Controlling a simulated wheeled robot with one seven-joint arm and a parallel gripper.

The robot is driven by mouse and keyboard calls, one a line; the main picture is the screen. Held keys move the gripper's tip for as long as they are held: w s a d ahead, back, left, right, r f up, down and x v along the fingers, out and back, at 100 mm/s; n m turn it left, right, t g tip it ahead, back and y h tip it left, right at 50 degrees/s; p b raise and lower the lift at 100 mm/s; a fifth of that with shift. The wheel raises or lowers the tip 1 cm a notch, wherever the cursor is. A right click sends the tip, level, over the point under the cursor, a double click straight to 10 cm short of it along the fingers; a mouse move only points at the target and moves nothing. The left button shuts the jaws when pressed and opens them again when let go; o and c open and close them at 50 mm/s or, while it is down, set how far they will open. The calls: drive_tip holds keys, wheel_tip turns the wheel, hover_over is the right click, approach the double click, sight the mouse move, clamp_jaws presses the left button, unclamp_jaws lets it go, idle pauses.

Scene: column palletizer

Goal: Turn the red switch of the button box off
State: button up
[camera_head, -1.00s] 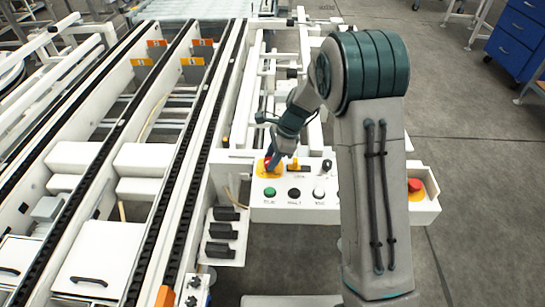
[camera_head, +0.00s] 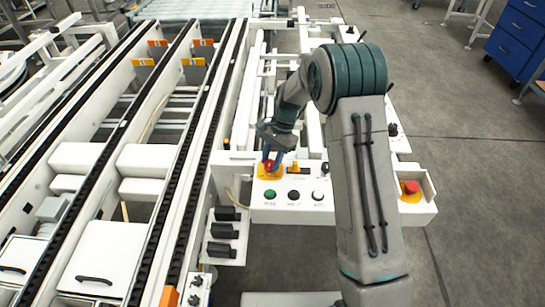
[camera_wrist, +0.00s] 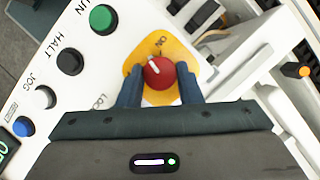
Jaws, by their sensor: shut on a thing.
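The button box (camera_head: 310,211) is a white panel right of the conveyor rails. Its red switch (camera_head: 269,166) is a round knob on a yellow plate at the box's left end. In the wrist view the red switch (camera_wrist: 159,73) has a white mark, and the word ON shows on the yellow plate (camera_wrist: 186,50). My gripper (camera_head: 272,160) reaches down onto the switch from above. In the wrist view my gripper's (camera_wrist: 160,88) two blue fingers are on either side of the knob, closed on it. The lower edge of the knob's surroundings is hidden by the gripper.
Green (camera_head: 270,194), black (camera_head: 293,195) and white (camera_head: 318,195) buttons sit just in front of the switch. A red emergency button (camera_head: 411,187) on yellow is at the right end. Black connectors (camera_head: 222,231) are at lower left. Grey floor is open at right.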

drive_tip(key=n+h, duration=0.1)
drive_tip(key=n, duration=0.4)
drive_tip(key=shift+w+a+n+g+h+p, duration=0.2)
drive_tip(key=shift+n+g+h+p, duration=0.1)
drive_tip(key=shift+g+h+p, duration=0.1)
drive_tip(key=n+h, duration=0.2)
drive_tip(key=n, duration=0.3)
drive_tip(key=shift+a, duration=0.15)
drive_tip(key=o, duration=1)
drive_tip(key=v, duration=1.4)
